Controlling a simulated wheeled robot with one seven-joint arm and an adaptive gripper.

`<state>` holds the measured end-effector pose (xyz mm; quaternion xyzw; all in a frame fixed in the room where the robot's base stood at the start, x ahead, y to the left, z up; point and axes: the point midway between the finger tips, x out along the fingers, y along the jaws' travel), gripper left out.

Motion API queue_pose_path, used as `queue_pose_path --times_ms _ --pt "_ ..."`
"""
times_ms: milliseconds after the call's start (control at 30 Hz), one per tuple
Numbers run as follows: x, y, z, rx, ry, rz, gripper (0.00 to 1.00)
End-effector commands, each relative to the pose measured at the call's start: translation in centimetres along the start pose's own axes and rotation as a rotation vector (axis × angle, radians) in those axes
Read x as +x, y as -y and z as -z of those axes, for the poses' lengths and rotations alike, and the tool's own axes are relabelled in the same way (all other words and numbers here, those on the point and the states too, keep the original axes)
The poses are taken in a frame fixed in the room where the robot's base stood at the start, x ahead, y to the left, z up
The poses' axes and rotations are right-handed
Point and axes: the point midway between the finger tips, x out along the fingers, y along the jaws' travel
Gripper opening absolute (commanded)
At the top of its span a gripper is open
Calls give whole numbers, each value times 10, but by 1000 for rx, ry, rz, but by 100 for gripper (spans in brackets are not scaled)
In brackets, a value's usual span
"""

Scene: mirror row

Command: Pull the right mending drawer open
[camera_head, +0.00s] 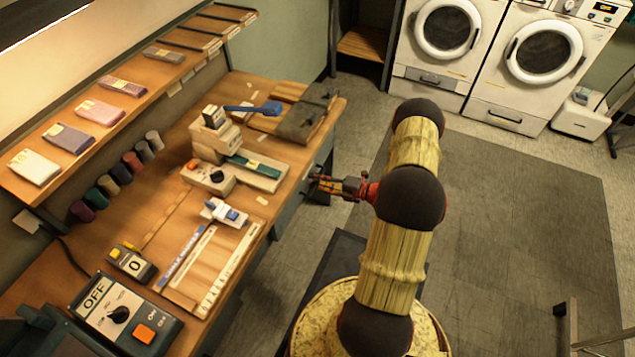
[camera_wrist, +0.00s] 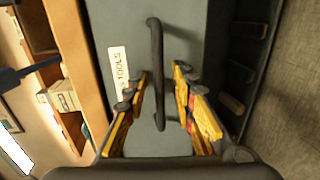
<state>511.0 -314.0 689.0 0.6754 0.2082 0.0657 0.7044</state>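A grey-green drawer front (camera_wrist: 185,25) with a white label reading TOOLS (camera_wrist: 119,70) fills the middle of the wrist view. Its dark bar handle (camera_wrist: 157,55) runs up and down the picture. My gripper (camera_wrist: 161,88) is open, with one yellow-padded finger on each side of the handle. A gap shows between each finger and the bar. The drawer looks closed. In the head view my gripper (camera_head: 318,184) is at the front of the workbench, below the top's far right end. The handle is hidden there.
The wooden workbench top (camera_head: 165,225) carries a sewing machine (camera_head: 212,150), a control box with an OFF display (camera_head: 122,312) and small devices. In the wrist view an open rack (camera_wrist: 240,75) with small items adjoins the drawer. Open floor lies right of the arm, before two washers (camera_head: 540,52).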

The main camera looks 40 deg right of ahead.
Motion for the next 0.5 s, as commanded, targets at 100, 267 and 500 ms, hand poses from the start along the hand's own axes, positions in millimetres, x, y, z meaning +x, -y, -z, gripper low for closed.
queue_pose_path --times_ms 100,267,500 --pt "0 0 0 -1 0 0 26" --pt "0 0 0 -1 0 0 22" --pt "0 0 0 -1 -1 0 8"
